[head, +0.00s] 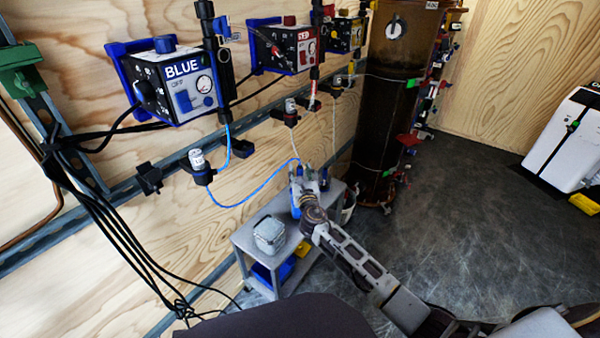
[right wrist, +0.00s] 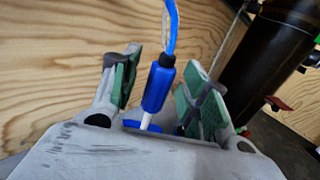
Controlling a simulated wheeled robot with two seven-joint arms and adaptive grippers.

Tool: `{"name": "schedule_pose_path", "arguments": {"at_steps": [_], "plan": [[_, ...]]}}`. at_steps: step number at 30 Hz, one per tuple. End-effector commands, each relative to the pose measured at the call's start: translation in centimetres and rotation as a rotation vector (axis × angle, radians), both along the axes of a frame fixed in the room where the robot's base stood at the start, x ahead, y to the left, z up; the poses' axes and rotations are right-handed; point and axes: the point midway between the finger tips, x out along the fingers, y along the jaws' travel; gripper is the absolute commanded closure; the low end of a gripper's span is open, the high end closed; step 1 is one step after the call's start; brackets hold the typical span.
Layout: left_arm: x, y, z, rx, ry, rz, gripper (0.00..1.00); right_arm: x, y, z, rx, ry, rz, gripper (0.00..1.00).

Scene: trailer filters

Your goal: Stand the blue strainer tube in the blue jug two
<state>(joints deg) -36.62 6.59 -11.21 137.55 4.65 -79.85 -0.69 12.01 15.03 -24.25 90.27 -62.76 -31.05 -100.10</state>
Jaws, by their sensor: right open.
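The blue strainer tube (right wrist: 158,88) stands slightly tilted between the two green-padded fingers of my right gripper (right wrist: 165,84), with gaps on both sides. The gripper is open. A light blue hose rises from the tube's black top, and a white stem shows below it. Under the stem is a blue part (right wrist: 145,126), mostly hidden by my gripper; I cannot tell whether it is blue jug two. In the head view my right gripper (head: 308,186) is over the far end of the grey cart (head: 250,238), with blue showing beside it. My left gripper is out of view.
A grey metal container (head: 269,235) stands on the cart's top, and a blue item (head: 268,272) is on its lower shelf. The BLUE control box (head: 182,88) hangs on the wall. A tall brown cylinder (head: 390,100) stands beyond the cart.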

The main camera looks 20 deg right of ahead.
Motion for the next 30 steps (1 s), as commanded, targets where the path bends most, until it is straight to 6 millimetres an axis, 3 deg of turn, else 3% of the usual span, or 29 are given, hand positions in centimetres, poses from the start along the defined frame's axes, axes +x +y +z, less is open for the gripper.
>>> {"name": "schedule_pose_path", "arguments": {"at_steps": [30], "plan": [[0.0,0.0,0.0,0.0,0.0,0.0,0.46,-9.8,1.2,-0.1,-0.002,0.0,0.002,0.55]]}}
